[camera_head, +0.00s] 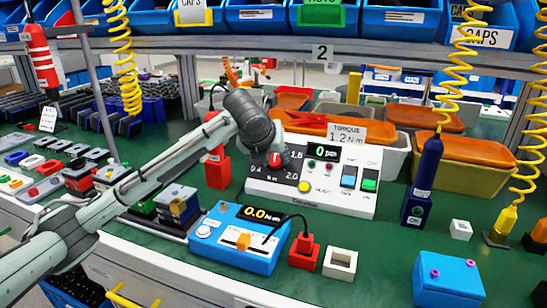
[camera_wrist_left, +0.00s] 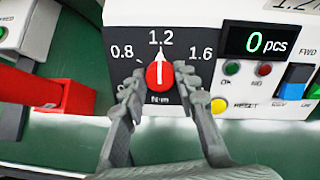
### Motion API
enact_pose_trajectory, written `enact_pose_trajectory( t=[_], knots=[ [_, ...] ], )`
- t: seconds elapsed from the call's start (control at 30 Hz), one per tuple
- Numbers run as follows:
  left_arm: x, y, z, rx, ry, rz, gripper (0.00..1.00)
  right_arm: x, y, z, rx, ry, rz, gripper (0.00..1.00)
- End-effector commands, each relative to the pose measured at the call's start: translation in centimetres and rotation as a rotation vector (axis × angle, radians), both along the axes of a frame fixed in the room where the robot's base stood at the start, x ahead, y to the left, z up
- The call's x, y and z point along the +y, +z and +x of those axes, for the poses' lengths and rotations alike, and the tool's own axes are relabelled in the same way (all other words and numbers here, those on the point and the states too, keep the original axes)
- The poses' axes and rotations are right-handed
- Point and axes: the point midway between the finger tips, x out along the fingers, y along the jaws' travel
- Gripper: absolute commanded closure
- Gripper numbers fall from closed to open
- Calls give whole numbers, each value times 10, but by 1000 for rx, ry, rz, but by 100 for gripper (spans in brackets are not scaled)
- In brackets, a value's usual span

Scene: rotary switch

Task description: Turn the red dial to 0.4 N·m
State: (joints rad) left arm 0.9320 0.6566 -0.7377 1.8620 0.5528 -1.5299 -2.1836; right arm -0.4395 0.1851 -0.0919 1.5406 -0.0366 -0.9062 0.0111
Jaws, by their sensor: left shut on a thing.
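The red dial (camera_wrist_left: 160,76) sits on the black scale panel of a white control box (camera_head: 335,197). Its white pointer line stands nearly upright, toward the 1.2 mark. Marks 0.8 and 1.6 lie to either side; the lower left of the scale is hidden behind a finger. My left gripper (camera_wrist_left: 162,92) is shut on the dial, one finger at each side. In the head view the dial (camera_head: 275,160) shows at the tip of my left gripper (camera_head: 270,152), which covers part of the panel. My right gripper is not in view.
The box has a "0 pcs" display (camera_head: 323,152), a yellow button (camera_head: 304,187), and blue and green switches. A torque sign (camera_head: 348,133) reads 1.2 N·m. A blue tester (camera_head: 240,238) stands in front, a red tool (camera_head: 217,165) left, a dark blue screwdriver (camera_head: 424,180) right.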

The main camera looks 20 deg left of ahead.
Motion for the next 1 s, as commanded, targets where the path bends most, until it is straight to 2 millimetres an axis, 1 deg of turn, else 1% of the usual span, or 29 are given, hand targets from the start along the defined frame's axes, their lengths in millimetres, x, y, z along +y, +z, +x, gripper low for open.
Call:
enact_pose_trajectory(
  t=[0.27,0.47,0.73,1.0],
  knots=[
    [0,1,0,3,105,-105,99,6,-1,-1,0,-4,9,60],
    [1,1,0,7,233,-232,99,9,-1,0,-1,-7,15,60],
    [1,1,0,13,414,-415,99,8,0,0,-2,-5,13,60],
    [2,1,0,20,596,-596,99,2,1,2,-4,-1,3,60]
  ],
)
